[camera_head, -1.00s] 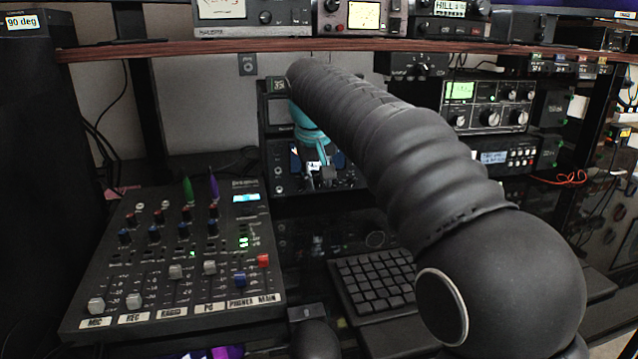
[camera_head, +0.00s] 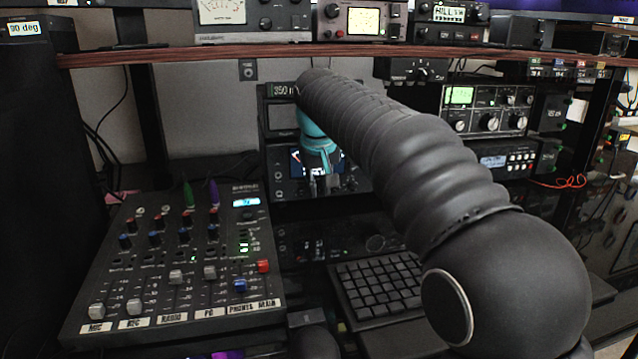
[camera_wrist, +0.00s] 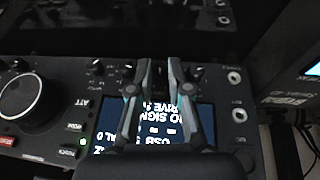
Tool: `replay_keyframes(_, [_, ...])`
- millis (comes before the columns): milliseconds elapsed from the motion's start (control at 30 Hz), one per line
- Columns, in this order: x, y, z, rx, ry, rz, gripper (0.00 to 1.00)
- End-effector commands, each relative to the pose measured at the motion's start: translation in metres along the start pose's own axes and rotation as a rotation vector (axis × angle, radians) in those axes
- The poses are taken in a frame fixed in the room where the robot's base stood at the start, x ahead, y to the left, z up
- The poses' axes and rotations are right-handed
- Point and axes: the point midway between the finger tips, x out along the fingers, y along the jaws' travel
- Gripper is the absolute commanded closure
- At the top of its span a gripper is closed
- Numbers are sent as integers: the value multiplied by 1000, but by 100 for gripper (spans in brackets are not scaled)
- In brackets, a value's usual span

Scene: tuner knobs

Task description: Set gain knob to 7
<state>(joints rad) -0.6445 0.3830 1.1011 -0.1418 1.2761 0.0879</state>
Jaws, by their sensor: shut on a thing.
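The radio (camera_head: 348,184) with a lit screen stands under the shelf in the head view, partly behind my arm. In the wrist view its face appears upside down, with the screen (camera_wrist: 200,115) under my fingers. My gripper (camera_wrist: 160,66) reaches across the screen to a row of small knobs along the panel edge. Its fingertips are close together on a small dark knob there, mostly hidden between them. I cannot read that knob's label or setting. In the head view my gripper (camera_head: 326,183) is small and dark against the radio front.
Neighbouring small knobs (camera_wrist: 97,68) sit close beside my fingers, and a large dial (camera_wrist: 28,100) is at the left. A mixer (camera_head: 180,255) lies at the left of the head view and a keypad (camera_head: 378,288) below the radio. The wooden shelf (camera_head: 200,55) runs above.

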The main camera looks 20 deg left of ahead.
Motion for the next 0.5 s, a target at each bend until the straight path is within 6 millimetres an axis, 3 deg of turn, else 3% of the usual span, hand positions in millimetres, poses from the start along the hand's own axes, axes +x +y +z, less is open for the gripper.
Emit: replay_keyframes(500, [0, 9, 0, 134, 2, -315, 100])
